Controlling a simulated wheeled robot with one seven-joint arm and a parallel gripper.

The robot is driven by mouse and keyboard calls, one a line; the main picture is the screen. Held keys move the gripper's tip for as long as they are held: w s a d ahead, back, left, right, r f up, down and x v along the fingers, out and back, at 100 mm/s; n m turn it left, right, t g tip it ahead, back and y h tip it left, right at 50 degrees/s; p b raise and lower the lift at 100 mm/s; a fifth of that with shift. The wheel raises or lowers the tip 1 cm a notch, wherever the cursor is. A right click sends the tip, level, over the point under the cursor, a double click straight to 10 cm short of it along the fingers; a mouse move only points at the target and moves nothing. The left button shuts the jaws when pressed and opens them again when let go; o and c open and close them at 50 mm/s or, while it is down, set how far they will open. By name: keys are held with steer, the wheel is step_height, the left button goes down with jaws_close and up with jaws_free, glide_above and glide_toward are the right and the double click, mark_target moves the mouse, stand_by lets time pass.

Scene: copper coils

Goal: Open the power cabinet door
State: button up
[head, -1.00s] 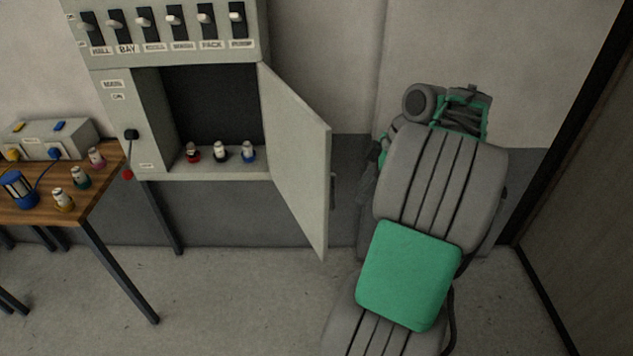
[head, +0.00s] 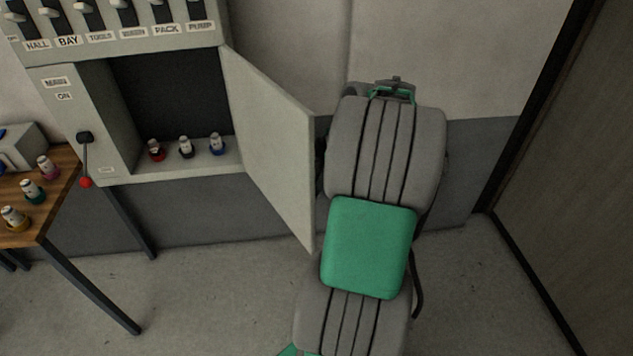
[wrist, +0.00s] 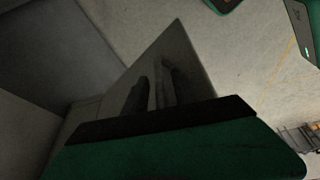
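The power cabinet (head: 185,178) is a grey wall box at the left in the head view. Its door (head: 272,145) is hinged at the right of the opening and stands wide open into the room. The dark interior shows. My arm hides my gripper in the head view, beyond the door's free edge. In the wrist view my gripper (wrist: 154,92) shows as two dark fingers close together in front of a grey panel that looks like the door (wrist: 185,55). Whether they touch it, or how far apart they are, is unclear. The door handle is not clearly visible.
Red, black and blue fuse-like pieces (head: 186,147) stand on the cabinet's ledge. A lever with a red knob (head: 85,182) is on its left face. A wooden table (head: 50,205) stands at the left. A dark-framed wall panel (head: 560,170) is at the right.

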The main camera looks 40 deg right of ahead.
steer(key=shift+c, duration=0.4)
jaws_close()
stand_by(0.9)
